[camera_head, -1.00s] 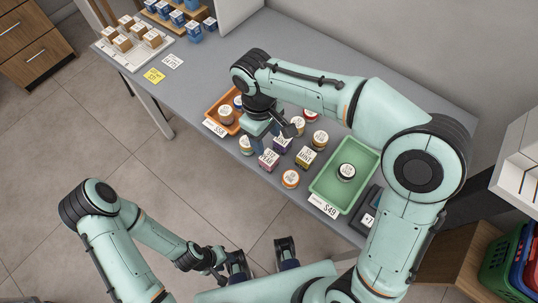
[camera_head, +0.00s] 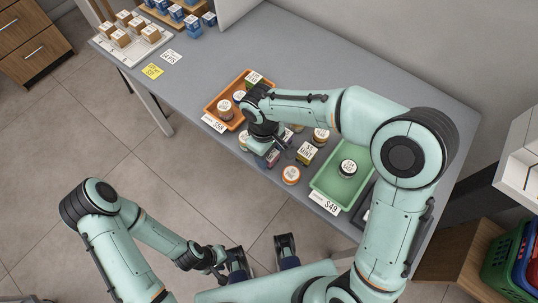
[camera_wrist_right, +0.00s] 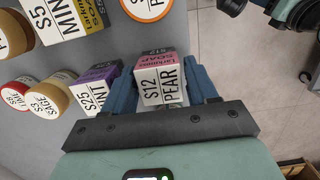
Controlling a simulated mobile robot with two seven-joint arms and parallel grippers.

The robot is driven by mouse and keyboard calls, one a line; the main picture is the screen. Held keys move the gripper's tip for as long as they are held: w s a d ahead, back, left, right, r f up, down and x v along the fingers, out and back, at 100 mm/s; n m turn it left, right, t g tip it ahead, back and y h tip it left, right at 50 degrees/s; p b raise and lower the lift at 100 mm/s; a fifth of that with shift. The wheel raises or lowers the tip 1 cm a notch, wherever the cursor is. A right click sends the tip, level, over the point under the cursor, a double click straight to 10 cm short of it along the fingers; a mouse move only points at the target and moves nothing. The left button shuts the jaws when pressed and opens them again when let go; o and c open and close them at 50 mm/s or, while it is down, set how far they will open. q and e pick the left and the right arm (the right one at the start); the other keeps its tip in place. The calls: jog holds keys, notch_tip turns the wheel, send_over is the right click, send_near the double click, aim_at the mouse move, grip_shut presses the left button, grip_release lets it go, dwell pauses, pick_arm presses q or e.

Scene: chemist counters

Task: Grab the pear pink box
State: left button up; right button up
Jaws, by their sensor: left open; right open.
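The pear pink box (camera_wrist_right: 162,82) has a pink side and a white face reading "$12 PEAR". In the right wrist view it sits between the two blue fingers of my right gripper (camera_wrist_right: 165,88), which is open around it. In the head view the pink box (camera_head: 271,158) shows only partly beneath my right gripper (camera_head: 263,154), near the counter's front edge. Whether the fingers touch it I cannot tell. My left gripper (camera_head: 221,268) is open and empty, low in front of the counter.
A purple "$25" mint box (camera_wrist_right: 98,85) stands close beside the left finger. A yellow mint box (camera_head: 306,153) and several round jars are nearby. An orange tray (camera_head: 210,107) lies to the left, a green tray (camera_head: 326,186) to the right. The counter's left middle is clear.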

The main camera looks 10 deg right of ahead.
jog(key=c, duration=0.8)
jog(key=shift+r, duration=0.15)
